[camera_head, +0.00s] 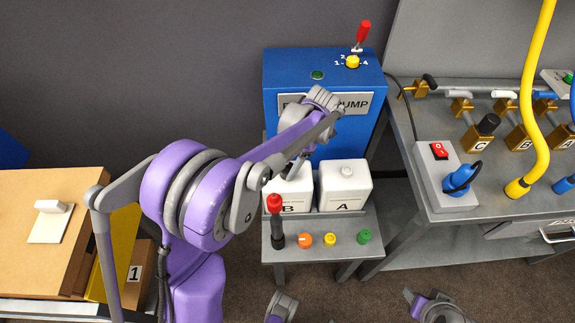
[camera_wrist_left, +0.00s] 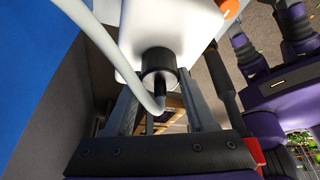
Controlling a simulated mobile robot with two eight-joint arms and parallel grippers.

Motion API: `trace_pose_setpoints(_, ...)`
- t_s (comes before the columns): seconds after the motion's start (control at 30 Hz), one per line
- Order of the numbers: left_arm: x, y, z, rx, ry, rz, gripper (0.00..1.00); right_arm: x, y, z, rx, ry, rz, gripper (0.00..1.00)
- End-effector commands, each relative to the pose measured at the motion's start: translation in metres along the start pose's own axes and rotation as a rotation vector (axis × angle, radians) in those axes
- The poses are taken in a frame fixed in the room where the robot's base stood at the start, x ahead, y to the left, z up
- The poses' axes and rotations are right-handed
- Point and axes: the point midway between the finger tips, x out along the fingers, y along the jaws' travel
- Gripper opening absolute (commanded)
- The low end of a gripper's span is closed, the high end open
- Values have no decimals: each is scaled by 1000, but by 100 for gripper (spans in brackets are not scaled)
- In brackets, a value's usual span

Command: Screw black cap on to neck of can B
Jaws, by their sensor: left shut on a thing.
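White can B (camera_head: 296,190) stands on a small grey table in front of the blue pump box, partly hidden by my left arm. In the left wrist view the white can body (camera_wrist_left: 195,30) fills the top. The black cap (camera_wrist_left: 158,62) sits at the can's neck, with a white hose (camera_wrist_left: 120,60) curving down beside it. My left gripper (camera_wrist_left: 160,82) is shut on the black cap, one finger on each side. Whether the cap is threaded on cannot be told. My right gripper is not in view.
Can A (camera_head: 345,186) stands just right of can B. A red-topped black lever (camera_head: 276,222) and orange (camera_head: 305,240), yellow (camera_head: 329,239) and green (camera_head: 364,236) caps line the table's front. The blue pump box (camera_head: 285,72) stands behind. A bench with valves stands right.

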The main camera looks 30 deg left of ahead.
Motion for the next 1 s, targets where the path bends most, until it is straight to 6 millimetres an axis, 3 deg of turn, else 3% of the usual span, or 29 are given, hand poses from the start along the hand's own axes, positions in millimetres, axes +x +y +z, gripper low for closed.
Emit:
trace_pose_setpoints(0.2,0,-1,0,283,-2,122,0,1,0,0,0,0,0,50)
trace_pose_setpoints(0.57,0,-1,0,339,-2,143,0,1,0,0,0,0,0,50)
trace_pose_setpoints(0.83,1,-2,0,656,-5,279,0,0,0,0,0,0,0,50)
trace_pose_setpoints(1.0,1,-1,0,748,-4,317,0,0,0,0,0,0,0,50)
